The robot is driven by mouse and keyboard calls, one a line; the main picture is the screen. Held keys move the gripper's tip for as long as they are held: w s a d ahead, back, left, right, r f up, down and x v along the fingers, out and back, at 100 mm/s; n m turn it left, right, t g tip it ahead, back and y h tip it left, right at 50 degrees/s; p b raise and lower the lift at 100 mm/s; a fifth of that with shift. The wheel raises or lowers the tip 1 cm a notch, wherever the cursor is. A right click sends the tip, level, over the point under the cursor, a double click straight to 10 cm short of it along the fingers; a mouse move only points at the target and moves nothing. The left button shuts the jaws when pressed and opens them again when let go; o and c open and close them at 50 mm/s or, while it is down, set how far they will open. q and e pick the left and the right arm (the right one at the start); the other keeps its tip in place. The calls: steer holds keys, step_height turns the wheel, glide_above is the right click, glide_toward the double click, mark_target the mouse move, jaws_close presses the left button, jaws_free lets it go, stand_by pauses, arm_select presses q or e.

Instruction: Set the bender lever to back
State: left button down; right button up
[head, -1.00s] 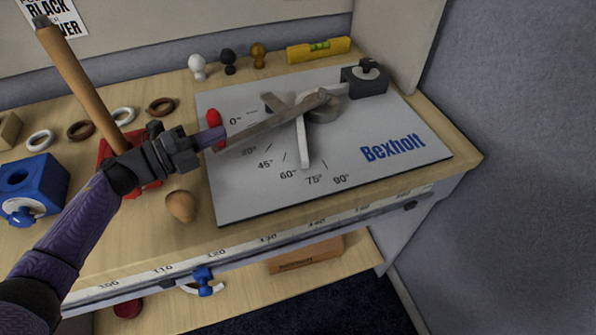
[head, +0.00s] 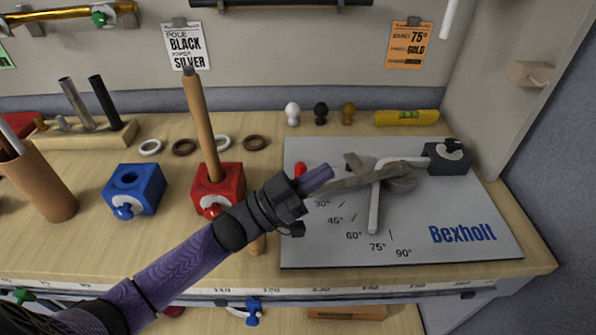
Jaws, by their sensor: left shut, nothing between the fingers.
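The bender (head: 470,208) is a grey plate marked with angles on the right of the table. Its grey lever (head: 365,181) lies from the central pivot leftward, and its red knob (head: 299,170) is at the left end, above the 30° mark. A light metal rod (head: 374,210) runs from the dark clamp block (head: 448,157), bends at the pivot and points toward the front. My left gripper (head: 318,178) is shut and empty, with its purple fingers just right of the red knob, overlapping the lever. I cannot tell whether they touch it. My right gripper is not in view.
A red block (head: 231,186) holding an upright wooden rod stands left of the plate, partly behind my gripper. A blue block (head: 134,190) is further left. Small knobs and a yellow level (head: 406,118) line the back. The plate's front right is clear.

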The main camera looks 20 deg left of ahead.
arm_select(q)
steer(key=s+a+f+m+y+p, duration=0.1)
steer(key=s+f+m+y, duration=0.4)
steer(key=m+y, duration=0.6)
steer(key=s+f+m+y+p, duration=0.1)
steer(key=s+f+m+y, duration=0.35)
steer(key=m+y, duration=0.65)
steer(key=shift+m+t+h, duration=0.3)
steer(key=shift+t+h, duration=0.1)
steer(key=shift+h, duration=0.1)
steer(key=x, duration=1.2)
steer(key=shift+w+a, duration=0.1)
steer(key=shift+a, duration=0.05)
steer(key=shift+w+a, duration=0.2)
steer(key=shift+w, duration=0.45)
